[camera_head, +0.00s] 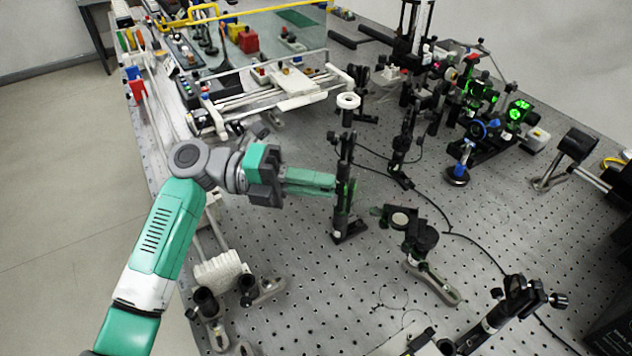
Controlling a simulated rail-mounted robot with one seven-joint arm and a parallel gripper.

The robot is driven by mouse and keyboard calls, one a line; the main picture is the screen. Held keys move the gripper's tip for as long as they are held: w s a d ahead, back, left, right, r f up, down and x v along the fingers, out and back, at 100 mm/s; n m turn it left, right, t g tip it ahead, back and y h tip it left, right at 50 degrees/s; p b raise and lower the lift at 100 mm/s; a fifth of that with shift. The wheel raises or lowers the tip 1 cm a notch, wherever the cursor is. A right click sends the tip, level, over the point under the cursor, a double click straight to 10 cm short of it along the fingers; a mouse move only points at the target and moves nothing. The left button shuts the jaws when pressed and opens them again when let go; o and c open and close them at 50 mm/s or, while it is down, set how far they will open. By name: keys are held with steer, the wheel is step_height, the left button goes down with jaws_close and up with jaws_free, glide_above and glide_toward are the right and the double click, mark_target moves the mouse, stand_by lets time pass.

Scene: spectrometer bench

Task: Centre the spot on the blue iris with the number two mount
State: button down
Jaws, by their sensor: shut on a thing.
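My gripper (331,184), on a green and grey arm, reaches right to a tall black post mount (344,200) left of the bench's middle. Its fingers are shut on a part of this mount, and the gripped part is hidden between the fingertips. The mount stands upright on a black base. I cannot read a number on it. A blue ring (478,129), which looks like the blue iris, stands among the optics at the upper right. Bright green light shows on parts near it (519,112). I cannot tell where the spot lies on the iris.
A round mirror mount (404,218) stands close to the right of the gripped mount. A white ring (348,101) tops a part behind it. Black cables (455,232) cross the perforated bench. A clear-walled enclosure (285,35) stands at the back.

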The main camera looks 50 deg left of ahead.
steer(key=c, duration=1.4)
jaws_free()
steer(key=shift+o, duration=0.2)
steer(key=p+v, duration=0.1)
steer(key=v, duration=0.7)
steer(key=shift+p, duration=0.35)
